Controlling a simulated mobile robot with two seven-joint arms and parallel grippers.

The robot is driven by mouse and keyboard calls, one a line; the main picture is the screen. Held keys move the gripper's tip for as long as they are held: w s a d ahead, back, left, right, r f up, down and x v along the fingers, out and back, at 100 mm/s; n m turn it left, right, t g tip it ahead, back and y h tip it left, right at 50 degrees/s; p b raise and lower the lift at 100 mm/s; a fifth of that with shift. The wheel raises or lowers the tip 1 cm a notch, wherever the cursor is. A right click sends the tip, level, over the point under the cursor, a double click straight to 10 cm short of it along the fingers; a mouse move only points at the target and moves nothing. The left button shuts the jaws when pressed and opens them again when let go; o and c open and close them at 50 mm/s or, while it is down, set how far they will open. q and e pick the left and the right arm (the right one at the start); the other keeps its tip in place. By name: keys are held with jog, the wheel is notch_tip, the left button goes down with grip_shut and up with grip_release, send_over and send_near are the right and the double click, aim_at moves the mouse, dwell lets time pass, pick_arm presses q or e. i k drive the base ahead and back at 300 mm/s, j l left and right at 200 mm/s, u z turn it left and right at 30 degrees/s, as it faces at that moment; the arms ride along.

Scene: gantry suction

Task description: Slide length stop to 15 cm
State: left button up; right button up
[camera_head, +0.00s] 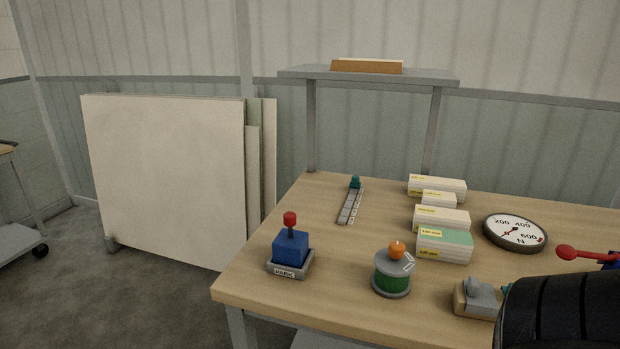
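A grey ruler-like rail (350,207) with pale markings along its right side lies on the wooden table, running away from me. A small teal stop (355,182) sits at the far end of the rail. The numbers on the rail are too small to read. Neither of my grippers shows in the head view, and nothing is touching the stop.
On the table (330,300) are a blue block with a red knob (291,248), a green drum with an orange ball (392,272), several labelled boxes (443,245) and a dial (514,232). A dark ribbed shape hides the bottom right corner. Tabletop left of the rail is clear.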

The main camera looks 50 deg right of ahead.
aim_at(355, 183)
jog(key=i+j+u, duration=0.5)
jog(key=i+u, duration=0.2)
jog(key=i, duration=0.25)
jog(key=i+z, duration=0.35)
jog(key=i, duration=0.3)
jog(key=i+j+z, duration=0.3)
jog(key=i, duration=0.3)
jog(key=i+l+z, duration=0.1)
jog(key=i+z, duration=0.5)
jog(key=z, duration=0.2)
jog(key=i+z, duration=0.6)
jog(key=z, duration=0.25)
jog(key=i+z, duration=0.2)
jog(key=z, duration=0.25)
jog(key=i+j+z, duration=0.1)
jog(key=z, duration=0.35)
jog(key=i, duration=0.1)
